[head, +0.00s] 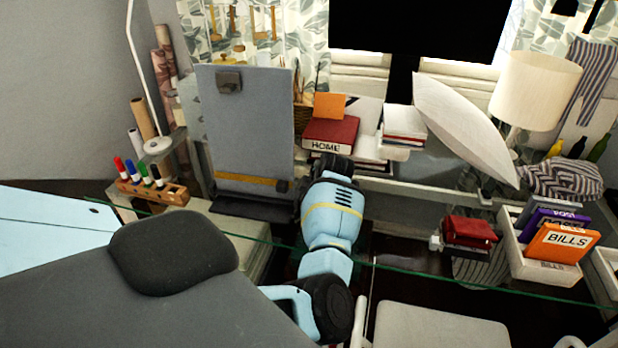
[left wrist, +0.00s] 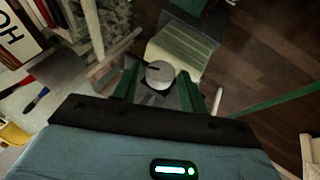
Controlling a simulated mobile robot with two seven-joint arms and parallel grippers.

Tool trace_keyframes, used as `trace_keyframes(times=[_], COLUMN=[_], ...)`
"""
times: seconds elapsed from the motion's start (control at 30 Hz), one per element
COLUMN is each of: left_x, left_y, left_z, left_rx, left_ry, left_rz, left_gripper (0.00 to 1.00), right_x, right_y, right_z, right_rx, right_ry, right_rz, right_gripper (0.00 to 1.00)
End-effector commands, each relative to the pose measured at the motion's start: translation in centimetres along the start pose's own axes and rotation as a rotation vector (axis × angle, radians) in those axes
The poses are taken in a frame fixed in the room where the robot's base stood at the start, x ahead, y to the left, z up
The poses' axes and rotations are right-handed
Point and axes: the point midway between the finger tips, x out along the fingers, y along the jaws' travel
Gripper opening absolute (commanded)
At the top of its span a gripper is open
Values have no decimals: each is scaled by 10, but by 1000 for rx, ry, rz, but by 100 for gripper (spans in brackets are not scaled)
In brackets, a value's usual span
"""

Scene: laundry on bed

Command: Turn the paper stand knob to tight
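The paper stand (head: 248,130) is a grey upright board with a clip at its top and a yellow strip low across it. In the left wrist view a round grey knob (left wrist: 160,74) with a dark pointer mark lies between the two green fingers of my left gripper (left wrist: 160,84). The fingers are apart, with a gap on each side of the knob; contact is not visible. In the head view my light blue arm reaches to the lower right side of the stand, and its fingers are hidden. My right gripper is not in view.
A pen holder (head: 150,190) with several markers stands left of the stand. Red books (head: 330,132) and a white stack (head: 403,122) are to its right. A white bin (head: 510,240) with folders, a tilted white panel (head: 465,130) and a lamp (head: 535,90) stand farther right.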

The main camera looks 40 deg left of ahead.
Motion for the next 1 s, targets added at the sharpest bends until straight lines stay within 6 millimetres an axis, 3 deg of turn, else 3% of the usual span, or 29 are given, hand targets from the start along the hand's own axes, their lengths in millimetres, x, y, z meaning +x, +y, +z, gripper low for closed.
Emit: trace_keyframes(times=[0.03,0.27,0.47,0.83,1.0], left_x=[0,0,1,6,4], left_y=[0,0,2,5,6], left_z=[0,0,0,1,1], left_rx=[0,0,22,139,164], left_ry=[0,0,2,4,2], left_rz=[0,0,-51,-332,-391], left_gripper=[36,8,7,7,7], right_x=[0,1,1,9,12], right_y=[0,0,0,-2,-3], right_z=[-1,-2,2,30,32], right_rx=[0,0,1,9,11], right_ry=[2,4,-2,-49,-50], right_rz=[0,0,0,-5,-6], right_gripper=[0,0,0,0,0])
